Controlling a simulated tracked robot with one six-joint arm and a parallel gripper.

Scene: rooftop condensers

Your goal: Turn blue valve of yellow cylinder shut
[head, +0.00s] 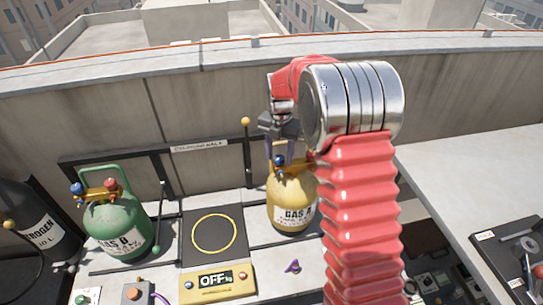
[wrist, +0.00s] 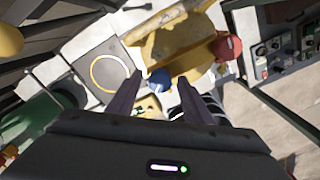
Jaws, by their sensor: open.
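The yellow cylinder (head: 291,205), labelled GAS A, stands upright on the bench in the head view, partly behind my red arm. Its blue valve (head: 280,160) is on the left of its top, with a red valve beside it. In the wrist view the blue valve (wrist: 158,81) lies just beyond and between my fingers, and the red valve (wrist: 228,47) is to the right on the yellow top (wrist: 170,45). My gripper (wrist: 155,88) is open, pointing down over the cylinder. I cannot tell whether a finger touches the blue valve.
A green cylinder (head: 117,226) labelled GAS B, with its own blue and red valves, stands left. A scale plate (head: 232,257) with a yellow ring and an OFF display (head: 216,280) lie between. A black nitrogen cylinder (head: 35,220) is far left. A concrete wall (head: 120,110) runs behind.

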